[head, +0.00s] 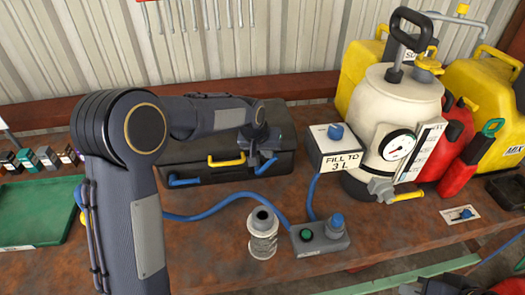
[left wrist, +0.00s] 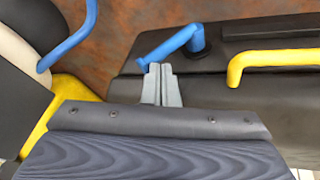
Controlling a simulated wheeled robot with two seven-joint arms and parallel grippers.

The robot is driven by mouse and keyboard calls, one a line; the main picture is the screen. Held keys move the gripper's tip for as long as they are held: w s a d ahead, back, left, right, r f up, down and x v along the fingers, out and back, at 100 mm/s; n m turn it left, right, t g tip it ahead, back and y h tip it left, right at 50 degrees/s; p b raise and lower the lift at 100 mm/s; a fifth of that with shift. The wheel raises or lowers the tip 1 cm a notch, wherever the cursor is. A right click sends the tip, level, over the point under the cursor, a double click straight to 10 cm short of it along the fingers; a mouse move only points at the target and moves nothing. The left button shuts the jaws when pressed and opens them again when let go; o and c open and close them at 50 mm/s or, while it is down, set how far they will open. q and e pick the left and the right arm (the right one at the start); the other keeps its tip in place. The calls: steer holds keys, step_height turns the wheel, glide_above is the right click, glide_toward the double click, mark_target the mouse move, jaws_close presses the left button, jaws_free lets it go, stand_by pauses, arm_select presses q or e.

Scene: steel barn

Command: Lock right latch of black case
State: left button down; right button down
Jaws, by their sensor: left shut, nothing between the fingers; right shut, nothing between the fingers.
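The black case (head: 225,172) lies shut on the workbench, with a yellow handle (head: 227,161) on its front. Its blue right latch (head: 267,165) also shows in the left wrist view (left wrist: 172,45), its lever angled out from the pivot. The blue left latch (head: 184,181) lies roughly along the front. My left gripper (head: 254,162) is shut and empty at the right latch. In the left wrist view its grey fingertips (left wrist: 160,69) are close to the lever's free end; I cannot tell whether they touch. My right gripper (head: 408,287) is low at the front, shut and partly cut off.
A white box marked "FILL TO 3 L" (head: 335,160) and a cream tank with a gauge (head: 385,115) stand right of the case. A metal canister (head: 262,240) and a switch box (head: 318,240) with a blue cable stand in front. A green tray (head: 35,205) lies left.

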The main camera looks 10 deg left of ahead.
arm_select(q)
steer(key=shift+w+d+f+b, duration=0.25)
steer(key=shift+d+f+b, duration=0.1)
steer(key=shift+d, duration=0.25)
steer(key=shift+w+d+f+b, duration=0.2)
steer(key=shift+d+f+b, duration=0.15)
steer(key=shift+d, duration=0.15)
steer(key=shift+w+d+f+b, duration=0.25)
steer(key=shift+d+b, duration=0.1)
steer(key=shift+d, duration=0.1)
steer(key=shift+w+d+f+b, duration=0.2)
steer(key=shift+d+f+b, duration=0.35)
steer(key=shift+f+b, duration=0.15)
steer(key=shift+w+d+f+b, duration=0.2)
steer(key=shift+d+f+b, duration=0.4)
steer(key=shift+f, duration=0.1)
steer(key=b+v, duration=0.1)
steer(key=v, duration=0.6)
steer(key=shift+r, duration=0.35)
steer(key=shift+s+a, duration=0.1)
steer(key=shift+s, duration=0.05)
